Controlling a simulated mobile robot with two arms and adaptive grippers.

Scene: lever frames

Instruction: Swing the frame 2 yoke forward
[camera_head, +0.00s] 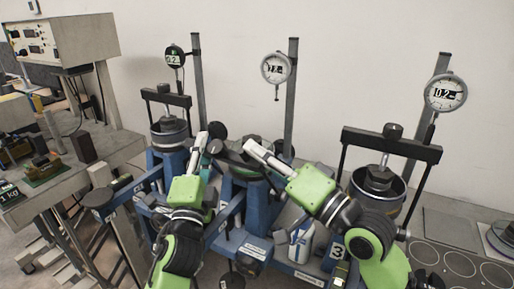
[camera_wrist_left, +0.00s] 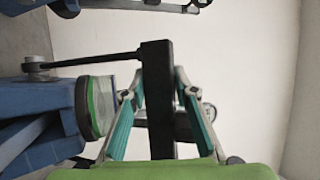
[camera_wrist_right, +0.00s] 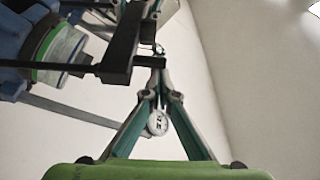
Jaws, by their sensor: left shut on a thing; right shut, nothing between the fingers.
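The frame 2 yoke, a black crossbar (camera_head: 228,153) on thin rods, is at the middle frame, low and partly hidden by my grippers. In the left wrist view the crossbar (camera_wrist_left: 158,95) lies between the teal fingers, and a rod runs from it past a green-rimmed cell (camera_wrist_left: 97,106). My left gripper (camera_head: 203,138) is shut on this yoke. My right gripper (camera_head: 248,145) is shut and empty near the yoke's right side. In the right wrist view its tips (camera_wrist_right: 159,88) meet just below a black bar (camera_wrist_right: 125,45); contact cannot be told.
The left yoke (camera_head: 165,98) and right yoke (camera_head: 392,145) stand upright over their cells. Dial gauges hang on posts, the middle one (camera_head: 276,67) behind my grippers. A side bench (camera_head: 95,150) is at left. A grey slab (camera_head: 452,228) lies at right.

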